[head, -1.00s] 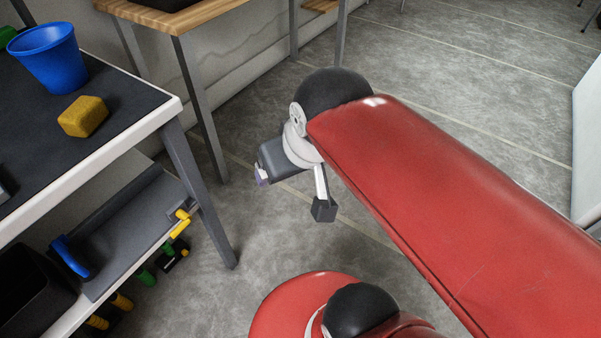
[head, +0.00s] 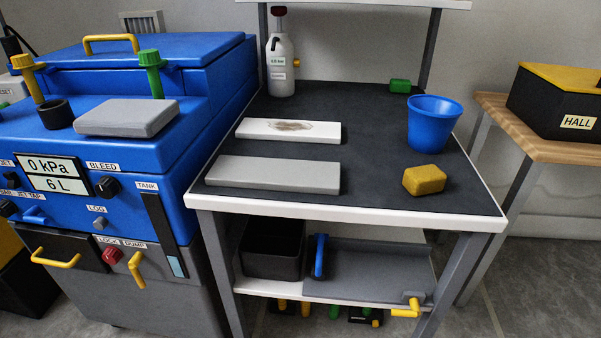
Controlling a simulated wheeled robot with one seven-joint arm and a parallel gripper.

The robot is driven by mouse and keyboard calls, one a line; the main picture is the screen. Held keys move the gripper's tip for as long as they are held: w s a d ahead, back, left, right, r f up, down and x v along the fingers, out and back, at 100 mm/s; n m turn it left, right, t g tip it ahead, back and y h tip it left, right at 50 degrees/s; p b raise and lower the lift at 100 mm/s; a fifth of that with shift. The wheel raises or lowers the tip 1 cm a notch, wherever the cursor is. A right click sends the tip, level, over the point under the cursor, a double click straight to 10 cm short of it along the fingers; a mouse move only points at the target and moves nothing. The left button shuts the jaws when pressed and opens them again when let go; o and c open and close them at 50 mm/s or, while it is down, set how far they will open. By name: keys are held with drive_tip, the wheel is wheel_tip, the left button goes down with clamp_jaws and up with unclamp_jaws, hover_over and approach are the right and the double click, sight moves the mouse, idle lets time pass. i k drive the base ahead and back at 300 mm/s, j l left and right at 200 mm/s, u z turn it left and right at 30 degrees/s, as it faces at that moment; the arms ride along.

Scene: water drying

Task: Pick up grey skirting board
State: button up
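A plain grey board (head: 273,175), which looks like the grey skirting board, lies flat near the front edge of the workbench's dark top (head: 370,185) in the head view. Behind it, apart and roughly parallel, lies a white board (head: 288,131) with a brown stain in its middle. My gripper does not show in the current head view, so its state cannot be seen.
A yellow sponge-like block (head: 424,180) and a blue bucket (head: 434,123) stand right of the boards. A white bottle (head: 281,66) stands behind. A blue machine (head: 120,150) with a grey slab (head: 127,117) stands left. A lower shelf holds a black bin (head: 274,250).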

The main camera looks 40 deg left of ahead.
sight(279, 175)
drive_tip(key=u, duration=1.9)
